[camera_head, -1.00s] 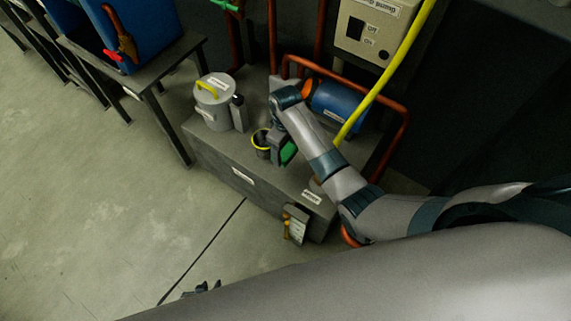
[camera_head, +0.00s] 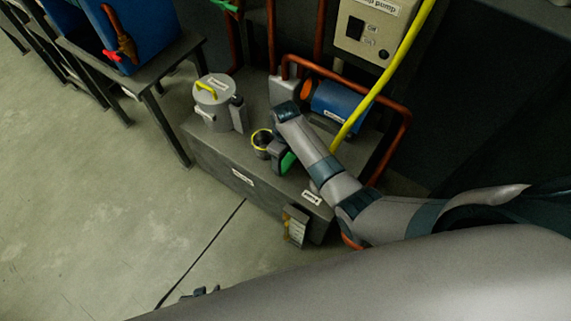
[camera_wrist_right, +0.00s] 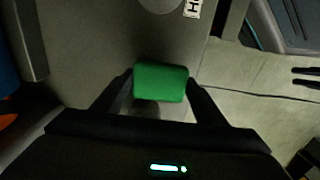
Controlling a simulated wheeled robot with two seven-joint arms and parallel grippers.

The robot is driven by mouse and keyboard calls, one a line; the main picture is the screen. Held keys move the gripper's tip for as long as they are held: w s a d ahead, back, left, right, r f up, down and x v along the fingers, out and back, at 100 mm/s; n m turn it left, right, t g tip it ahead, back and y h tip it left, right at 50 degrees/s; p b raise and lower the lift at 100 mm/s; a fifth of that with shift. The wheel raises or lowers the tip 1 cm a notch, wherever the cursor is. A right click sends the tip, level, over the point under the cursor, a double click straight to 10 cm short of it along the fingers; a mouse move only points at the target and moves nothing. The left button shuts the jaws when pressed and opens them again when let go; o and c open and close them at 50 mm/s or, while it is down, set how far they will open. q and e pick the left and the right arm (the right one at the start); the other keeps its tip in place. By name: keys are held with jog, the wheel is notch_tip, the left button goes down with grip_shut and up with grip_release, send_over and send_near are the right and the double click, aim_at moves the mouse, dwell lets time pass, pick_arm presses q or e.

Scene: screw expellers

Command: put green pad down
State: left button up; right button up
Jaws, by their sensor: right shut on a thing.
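The green pad (camera_head: 289,160) is in my right gripper (camera_head: 281,160), over the front part of the grey bench top. In the right wrist view the green pad (camera_wrist_right: 160,83) sits between the two black fingers of the right gripper (camera_wrist_right: 159,88), which close on its sides. I cannot tell whether the pad touches the bench surface. Part of the pad is hidden behind the gripper and arm in the head view. Only dark tips of my left gripper (camera_head: 202,291) show at the bottom of the head view, away from the bench, and their opening is unclear.
A lidded grey pot (camera_head: 212,100) is further left. A blue motor (camera_head: 338,104), red pipes (camera_head: 398,140) and a yellow hose (camera_head: 385,75) lie behind and right.

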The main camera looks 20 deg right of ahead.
aim_at(285, 161)
jog(key=shift+f, duration=1.9)
jog(key=o, duration=0.9)
jog(key=shift+o, duration=0.2)
jog(key=shift+f, duration=0.1)
